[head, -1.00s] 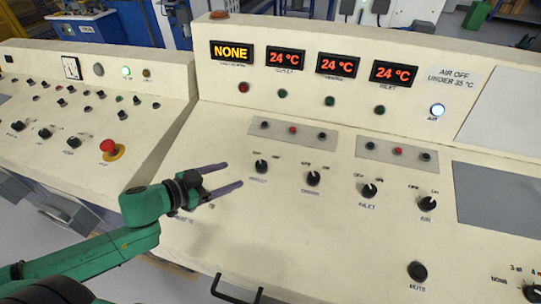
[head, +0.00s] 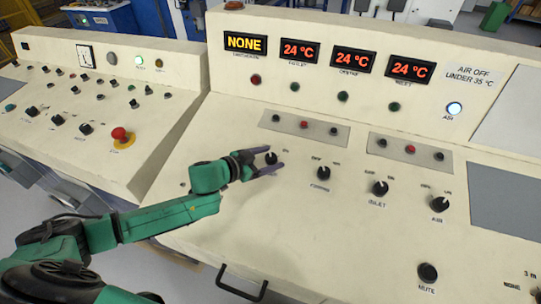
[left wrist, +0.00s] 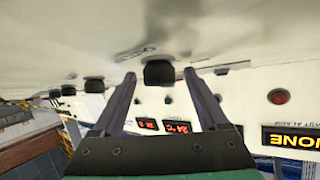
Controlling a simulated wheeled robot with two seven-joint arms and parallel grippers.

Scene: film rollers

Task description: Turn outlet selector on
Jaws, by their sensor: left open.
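The outlet selector (head: 271,158) is a black knob at the left end of a row of knobs on the cream sloping panel. Its label is mostly covered by my gripper, and its pointer is hard to make out. My left gripper (head: 275,157) is open at this knob, one finger on each side. In the left wrist view, upside down, the knob (left wrist: 158,72) stands between the two purple fingertips with a gap on both sides. My right gripper is not in view.
The centre (head: 323,173), inlet (head: 380,188) and air (head: 440,204) knobs continue the row to the right. Above the outlet knob is a grey button plate (head: 290,122). A red mushroom button (head: 121,134) stands on the left console. The panel below the row is mostly clear.

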